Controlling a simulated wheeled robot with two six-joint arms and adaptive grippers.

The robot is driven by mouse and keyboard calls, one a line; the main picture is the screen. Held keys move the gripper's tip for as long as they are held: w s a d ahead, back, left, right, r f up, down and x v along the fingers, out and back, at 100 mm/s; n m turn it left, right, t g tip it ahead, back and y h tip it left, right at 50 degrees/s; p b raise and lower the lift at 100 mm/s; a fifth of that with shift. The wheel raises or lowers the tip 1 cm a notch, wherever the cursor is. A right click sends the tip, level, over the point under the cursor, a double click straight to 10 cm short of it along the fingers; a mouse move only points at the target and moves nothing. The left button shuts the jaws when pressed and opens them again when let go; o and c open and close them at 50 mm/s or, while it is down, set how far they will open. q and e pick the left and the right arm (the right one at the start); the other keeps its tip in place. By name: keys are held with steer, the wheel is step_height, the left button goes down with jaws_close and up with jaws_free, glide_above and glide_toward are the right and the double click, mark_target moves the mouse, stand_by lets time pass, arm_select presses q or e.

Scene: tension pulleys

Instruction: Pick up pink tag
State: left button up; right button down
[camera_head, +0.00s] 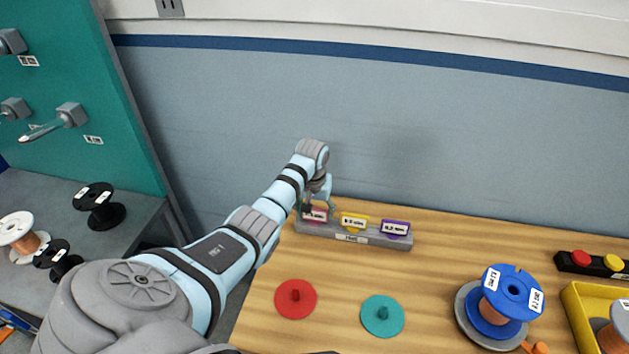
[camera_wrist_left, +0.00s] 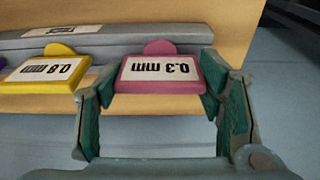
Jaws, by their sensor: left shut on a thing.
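The pink tag (camera_wrist_left: 160,70) reads 0.3 mm and sits at the end of a grey tag holder (camera_head: 350,237). In the head view the pink tag (camera_head: 315,215) is partly covered by my left gripper. My left gripper (camera_wrist_left: 160,108) has one green-padded finger at each side of the pink tag in the left wrist view, and it is shut on the tag. In the head view the left gripper (camera_head: 317,206) is at the holder's left end. The tag still appears to be at the holder. My right gripper is not in view.
A yellow tag (camera_head: 354,221) and a purple tag (camera_head: 395,228) stand beside it in the holder. A red disc (camera_head: 295,299), a teal disc (camera_head: 382,316) and a blue spool (camera_head: 512,291) are on the wooden table. A yellow bin (camera_head: 577,318) is at right.

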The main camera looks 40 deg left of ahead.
mark_target(315, 208)
arm_select(q)
step_height(315, 208, up, 20)
steer(key=p, duration=0.5)
steer(key=shift+a, duration=0.1)
